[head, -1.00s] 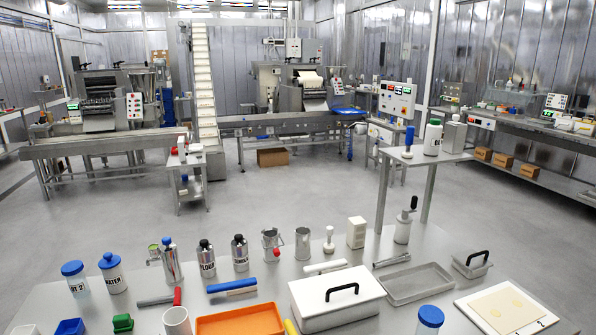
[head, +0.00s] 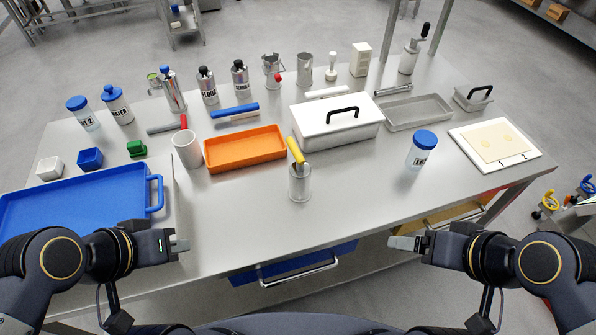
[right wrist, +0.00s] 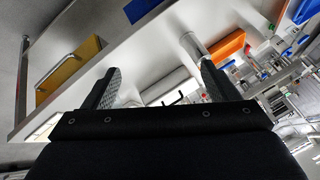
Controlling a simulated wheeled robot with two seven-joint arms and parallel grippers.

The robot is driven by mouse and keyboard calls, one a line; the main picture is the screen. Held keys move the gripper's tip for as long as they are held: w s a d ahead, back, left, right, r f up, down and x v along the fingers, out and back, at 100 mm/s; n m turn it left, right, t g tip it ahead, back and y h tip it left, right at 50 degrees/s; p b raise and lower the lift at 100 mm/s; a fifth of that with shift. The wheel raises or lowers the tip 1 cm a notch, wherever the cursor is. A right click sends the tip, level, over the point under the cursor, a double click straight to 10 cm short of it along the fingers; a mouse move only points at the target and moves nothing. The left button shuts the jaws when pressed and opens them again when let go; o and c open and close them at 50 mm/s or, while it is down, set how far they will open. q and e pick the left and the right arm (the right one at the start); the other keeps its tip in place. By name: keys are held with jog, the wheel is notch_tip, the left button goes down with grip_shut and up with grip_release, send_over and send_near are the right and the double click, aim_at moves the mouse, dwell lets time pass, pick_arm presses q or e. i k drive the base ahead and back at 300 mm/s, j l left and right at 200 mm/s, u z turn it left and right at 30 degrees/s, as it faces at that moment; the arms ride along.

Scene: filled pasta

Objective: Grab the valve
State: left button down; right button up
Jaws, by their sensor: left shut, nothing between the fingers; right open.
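At the right edge of the head view, beyond the table, are what look like valve handwheels: a yellow one (head: 549,202) and a blue one (head: 588,185), fixed to grey equipment partly cut off by the frame. I cannot tell which is the task's valve. My left gripper (head: 182,244) is shut and empty, over the front edge of the table near the blue tray. My right gripper (head: 402,243) is open and empty, in front of the table edge, well left of the handwheels. In the right wrist view its two fingers (right wrist: 157,88) stand apart with nothing between them; no handwheel is identifiable there.
The steel table (head: 350,205) holds a blue tray (head: 95,180), orange tray (head: 245,160), white lidded box (head: 335,130), metal cup (head: 300,183), blue-lidded jar (head: 421,152) and white board (head: 515,165). A blue drawer (head: 290,265) sits below the front edge. Floor shows between table and handwheels.

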aim_at(300, 192)
jog(key=u, duration=0.35)
jog(key=l+u, duration=0.25)
jog(key=u, duration=0.2)
jog(key=l+u, duration=0.25)
jog(key=u, duration=0.15)
jog(key=k+l+u, duration=0.15)
jog(key=u, duration=0.3)
